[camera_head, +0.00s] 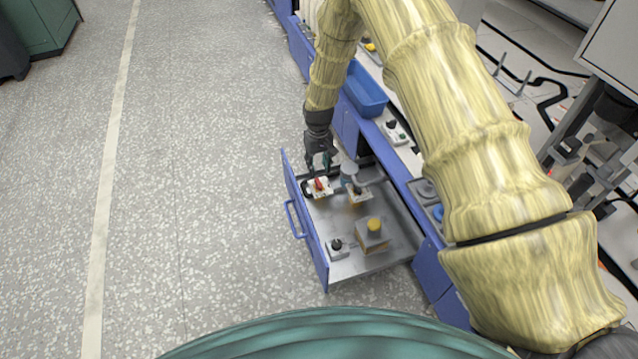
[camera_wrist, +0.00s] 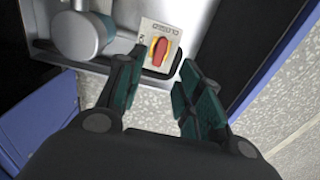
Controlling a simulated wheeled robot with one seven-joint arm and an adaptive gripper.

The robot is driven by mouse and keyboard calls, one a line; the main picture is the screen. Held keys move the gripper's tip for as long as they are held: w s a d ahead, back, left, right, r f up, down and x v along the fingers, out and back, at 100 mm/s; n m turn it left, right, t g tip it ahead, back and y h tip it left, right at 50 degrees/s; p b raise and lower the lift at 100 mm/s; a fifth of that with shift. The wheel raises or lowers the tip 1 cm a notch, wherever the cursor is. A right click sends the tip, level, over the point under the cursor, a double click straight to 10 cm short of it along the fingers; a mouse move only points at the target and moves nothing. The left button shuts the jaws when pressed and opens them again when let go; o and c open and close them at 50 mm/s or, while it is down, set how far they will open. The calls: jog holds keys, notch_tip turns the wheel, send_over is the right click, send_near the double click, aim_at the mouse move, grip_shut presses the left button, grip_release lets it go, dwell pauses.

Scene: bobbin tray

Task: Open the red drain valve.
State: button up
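The red drain valve (camera_head: 319,184) is a red handle on a yellow disc, set on a white plate inside the open drawer. In the wrist view the red handle (camera_wrist: 160,52) points at lettering on the plate that looks like "CLOSED". My gripper (camera_head: 321,170) is over the drawer's far left corner, just above the valve. In the wrist view my gripper (camera_wrist: 159,66) is open, with one finger to each side of the handle's line. The handle lies beyond the fingertips, and no contact shows.
The blue-fronted drawer (camera_head: 324,268) also holds a grey cylindrical fitting (camera_head: 349,172) close to the valve, a box with a yellow button (camera_head: 374,224) and a black knob (camera_head: 337,244). A blue bin (camera_head: 366,92) stands on the bench. The floor left of the drawer is clear.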

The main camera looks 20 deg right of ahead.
aim_at(319, 183)
notch_tip(319, 183, down, 8)
jog(key=b, duration=0.3)
jog(key=shift+f, duration=0.2)
